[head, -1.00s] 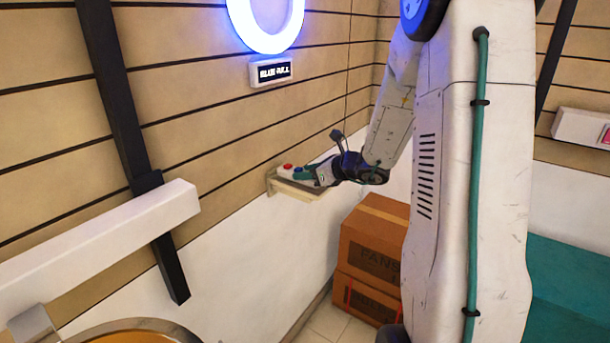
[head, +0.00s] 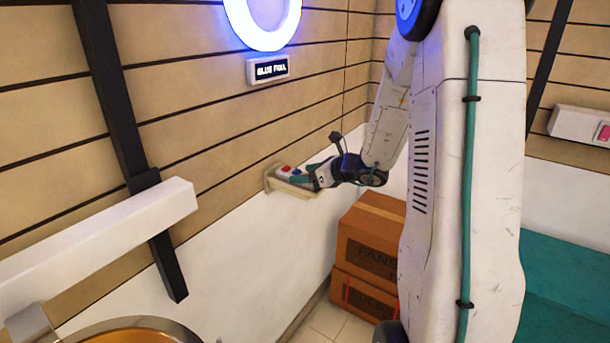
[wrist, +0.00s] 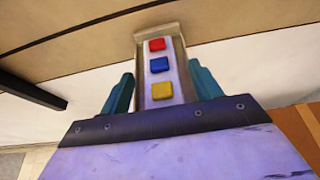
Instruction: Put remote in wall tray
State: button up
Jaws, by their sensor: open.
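The remote (wrist: 177,72) is a pale bar with red, blue and yellow buttons. It lies in the wall tray (head: 269,184), a small beige ledge on the wall, whose end also shows in the wrist view (wrist: 157,31). In the head view the remote (head: 283,173) shows its red and blue buttons. My gripper (head: 306,173) is at the tray's right end. In the wrist view, its teal fingers (wrist: 160,78) are open, one on each side of the remote, with small gaps visible. The remote's near end is hidden behind the gripper body.
Stacked cardboard boxes (head: 371,245) stand on the floor below and right of the tray. A white wall ledge (head: 100,232) and a dark post (head: 125,120) are at the left. A glowing blue ring and a sign (head: 268,69) hang above the tray.

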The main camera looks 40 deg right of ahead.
jog(key=v, duration=1.1)
jog(key=s+a+r+n+g+y, duration=0.2)
jog(key=s+a+n+g, duration=0.25)
jog(key=a+n, duration=0.55)
jog(key=s+a+r+n+g+y, duration=0.1)
jog(key=s+a+r+n+g, duration=0.3)
jog(key=a+n, duration=0.55)
jog(key=s+a+n+g+h, duration=0.3)
jog(key=s+n+h, duration=0.4)
jog(key=s+n, duration=0.5)
jog(key=shift+s+a+h, duration=0.25)
jog(key=shift+s+h, duration=0.05)
jog(key=shift+s, duration=1.5)
jog(key=shift+n, duration=0.25)
